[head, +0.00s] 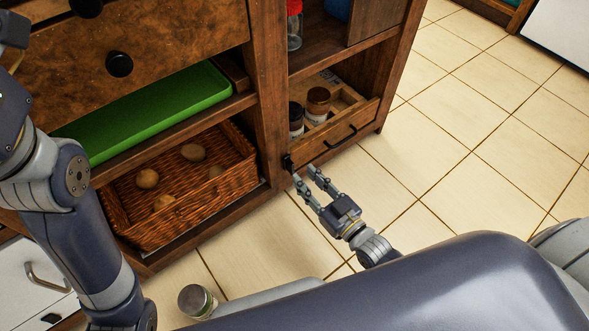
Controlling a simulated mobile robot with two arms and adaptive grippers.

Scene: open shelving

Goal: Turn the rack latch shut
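The rack latch (288,162) is a small black piece on the wooden upright, at the left end of the pull-out rack's front. The rack (345,134) is a wooden drawer with a dark bar handle, low in the right bay. My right gripper (304,174) is open, its two fingers apart and pointing up-left, with the tips close to the latch. I cannot tell whether a finger touches it. The latch is too small to read its angle. My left arm (75,200) comes down the left side, and its gripper is out of frame.
Two spice jars (318,102) stand in the rack. A wicker basket (180,205) with several round items sits on the lower left shelf, below a green tray (150,112). A lidded jar (196,300) stands at the bottom. Tiled floor (470,130) is clear at right.

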